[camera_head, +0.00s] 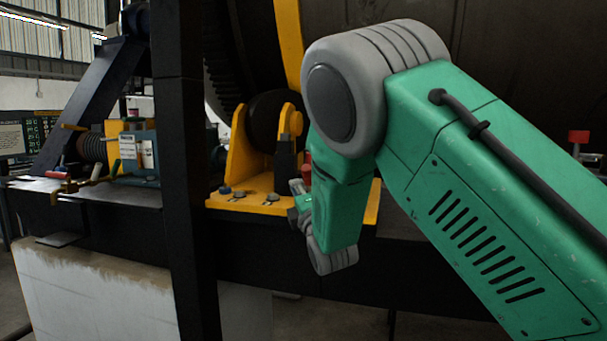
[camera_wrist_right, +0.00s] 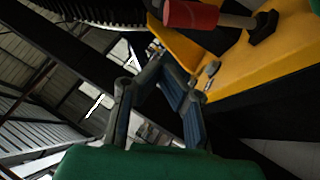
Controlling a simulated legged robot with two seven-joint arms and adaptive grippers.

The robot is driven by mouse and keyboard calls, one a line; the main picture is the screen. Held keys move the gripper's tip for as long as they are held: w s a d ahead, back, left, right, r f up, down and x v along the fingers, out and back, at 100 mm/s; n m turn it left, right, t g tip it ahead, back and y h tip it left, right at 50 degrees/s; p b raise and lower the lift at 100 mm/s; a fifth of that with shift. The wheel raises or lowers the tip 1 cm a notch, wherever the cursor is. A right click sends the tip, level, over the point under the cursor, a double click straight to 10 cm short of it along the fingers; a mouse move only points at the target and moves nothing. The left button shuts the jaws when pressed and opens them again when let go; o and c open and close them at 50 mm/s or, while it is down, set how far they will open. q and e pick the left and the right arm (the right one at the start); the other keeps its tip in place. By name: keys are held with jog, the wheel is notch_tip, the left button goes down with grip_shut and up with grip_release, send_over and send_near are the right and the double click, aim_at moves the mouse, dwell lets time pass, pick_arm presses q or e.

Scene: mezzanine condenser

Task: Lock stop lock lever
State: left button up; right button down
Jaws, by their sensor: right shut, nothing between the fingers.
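A lever with a red cylindrical handle (camera_wrist_right: 192,15) shows at the top of the right wrist view, beside a yellow bracket (camera_wrist_right: 265,65). A small red part beside my arm in the head view (camera_head: 306,173) looks like the same handle, mostly hidden by my green forearm. My right gripper (camera_wrist_right: 170,68) is shut and empty, below the red handle in the wrist view and apart from it. In the head view the gripper (camera_head: 297,196) is partly hidden by my wrist, just above the yellow base plate (camera_head: 240,201). My left gripper is out of view.
A black post (camera_head: 185,170) stands left of the yellow bracket. A large dark drum (camera_head: 500,40) fills the back. A blue box (camera_head: 138,152) and several small valves sit on the black ledge at left. Another red-topped part (camera_head: 578,137) is at far right.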

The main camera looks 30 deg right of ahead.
aim_at(304, 177)
jog(key=shift+w+d+r+p, duration=0.2)
jog(key=shift+w+d+r, duration=0.1)
jog(key=shift+d, duration=0.35)
jog(key=shift+w+d+r+p, duration=0.15)
jog(key=shift+w+d, duration=0.15)
jog(key=shift+d, duration=0.3)
jog(key=shift+w+d+r+p, duration=0.2)
jog(key=shift+w+d+r, duration=0.1)
jog(key=shift+d, duration=0.35)
jog(key=shift+a+r, duration=0.1)
jog(key=shift+a, duration=0.1)
